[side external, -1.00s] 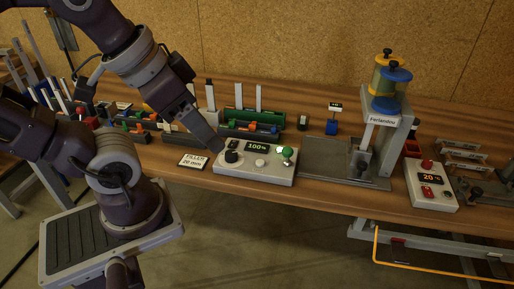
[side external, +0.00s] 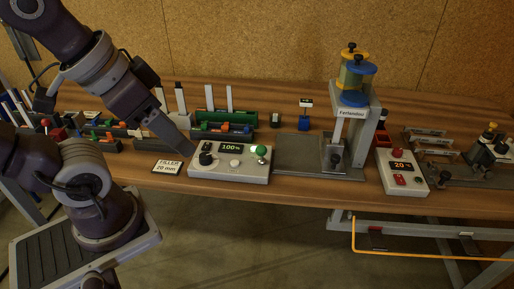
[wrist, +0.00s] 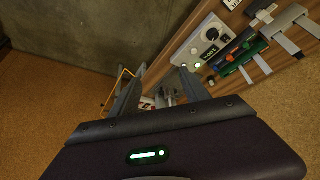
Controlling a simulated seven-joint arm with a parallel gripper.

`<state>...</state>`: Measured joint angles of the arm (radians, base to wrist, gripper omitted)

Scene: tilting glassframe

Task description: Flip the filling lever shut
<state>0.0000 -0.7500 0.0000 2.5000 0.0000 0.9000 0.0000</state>
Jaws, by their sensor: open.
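I cannot tell whether this is the filling lever. The filling stand (side external: 372,128), labelled "Ferlandino", has blue and yellow caps and a pale upright part at its front. My gripper (side external: 190,151) points down beside the box's left end, near the black knob; contact is unclear. In the wrist view my gripper (wrist: 160,90) is open with nothing evident held. The box (wrist: 196,45) shows at upper right.
A "FILLER 20 mm" card (side external: 167,167) lies left of the box. A second box (side external: 402,180) with a red "20" display stands to the right. Racks of coloured parts (side external: 225,120) line the back.

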